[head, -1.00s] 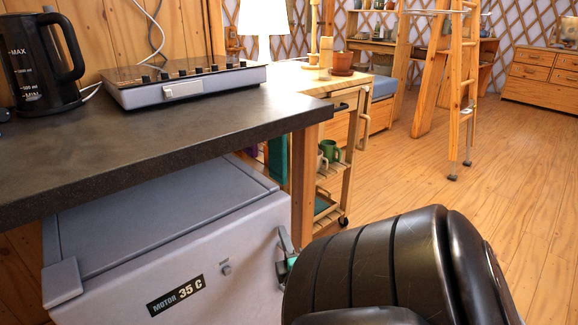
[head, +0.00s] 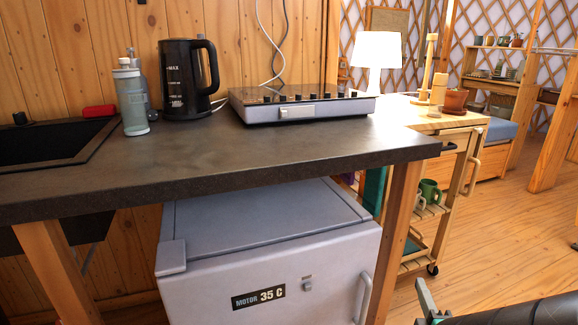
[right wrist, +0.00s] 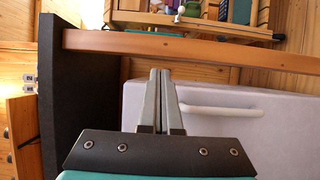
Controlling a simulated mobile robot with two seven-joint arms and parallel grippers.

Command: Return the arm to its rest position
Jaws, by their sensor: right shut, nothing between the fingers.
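My right gripper (head: 428,304) shows at the bottom right of the head view, in front of the counter and just right of the grey box's handle. Its arm comes in from the lower right corner. In the right wrist view the two fingers of this gripper (right wrist: 159,76) lie together, shut with nothing between them. The grey motor box (head: 200,290) stands under the counter, and its white handle (right wrist: 222,110) shows just right of the fingers in the right wrist view. I cannot tell the exact gap to it. My left gripper is not in view.
The dark counter (head: 250,160) overhangs the box; a wooden leg (head: 398,235) stands at its right end. On it are a kettle (head: 187,80), a bottle (head: 131,98) and a stove (head: 300,106). A wooden cart (head: 462,165) stands beyond. The floor at right (head: 500,230) is clear.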

